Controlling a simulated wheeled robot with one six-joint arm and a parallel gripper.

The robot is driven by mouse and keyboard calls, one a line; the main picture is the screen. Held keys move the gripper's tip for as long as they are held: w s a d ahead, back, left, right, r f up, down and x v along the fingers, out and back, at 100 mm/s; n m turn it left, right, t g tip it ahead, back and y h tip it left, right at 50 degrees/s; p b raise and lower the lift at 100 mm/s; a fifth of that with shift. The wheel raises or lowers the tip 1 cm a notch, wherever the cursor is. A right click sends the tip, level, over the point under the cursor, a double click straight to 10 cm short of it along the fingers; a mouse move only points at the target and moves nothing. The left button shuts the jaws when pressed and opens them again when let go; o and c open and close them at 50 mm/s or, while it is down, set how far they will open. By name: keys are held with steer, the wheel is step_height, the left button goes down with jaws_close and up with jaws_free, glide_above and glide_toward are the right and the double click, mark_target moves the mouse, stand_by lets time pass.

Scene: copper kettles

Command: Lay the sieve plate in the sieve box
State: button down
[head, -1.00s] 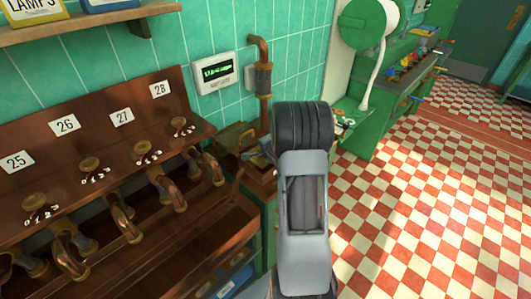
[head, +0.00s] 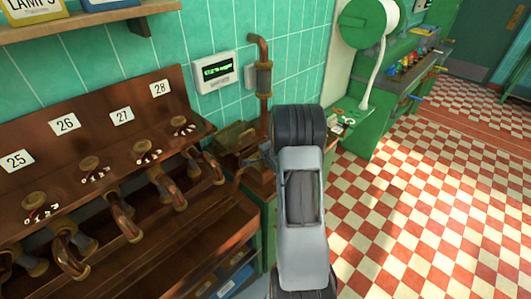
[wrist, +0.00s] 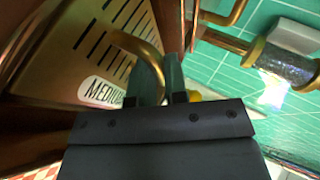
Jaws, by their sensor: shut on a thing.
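The sieve plate (wrist: 105,45) is a brass plate with rows of dark slots and a label reading MEDIUM. It has a looped brass handle, and it fills the upper left of the wrist view. My gripper (wrist: 160,75) is shut on this handle. The plate looks tilted in the wrist view. In the head view an olive-brass piece, likely the plate (head: 233,136), shows left of my gripper (head: 262,158), partly behind it. A brown box-like shape, perhaps the sieve box (head: 257,180), is below it; my arm hides part, and I cannot tell whether they touch.
A copper pipe (head: 263,85) rises by the wall beside a small display (head: 215,71). A wooden rack numbered 25 to 28 (head: 110,150) with several copper spouts stands at the left. A green bench (head: 385,110) is behind. Checkered floor (head: 430,220) is open at the right.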

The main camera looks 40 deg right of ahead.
steer(key=shift+s+a+f, duration=0.1)
steer(key=shift+s+f, duration=0.05)
steer(key=shift+f, duration=0.2)
steer(key=c, duration=1.1)
jaws_free()
steer(key=shift+s+f, duration=0.15)
steer(key=shift+f, duration=0.15)
steer(key=shift+c, duration=0.2)
steer(key=shift+r, duration=0.3)
steer(key=s+a+r+n+g, duration=0.1)
steer(key=s+a+r+n, duration=0.2)
steer(key=s+a+r, duration=0.3)
steer(key=s+a+r+n+g, duration=0.1)
steer(key=s+a+r+n, duration=0.2)
steer(key=r, duration=0.4)
steer(key=s+a+r+n+g+y, duration=0.1)
steer(key=s+a+r+n+g, duration=0.1)
steer(key=s+a+n, duration=0.4)
steer(key=s+a+r+n+g+y, duration=0.2)
steer(key=s+a+n, duration=0.4)
steer(key=s+a, duration=0.3)
step_height(320, 180, up, 3)
steer(key=shift+s+a+f+g, duration=0.1)
steer(key=shift+s+a+g, duration=0.35)
steer(key=shift+a, duration=0.8)
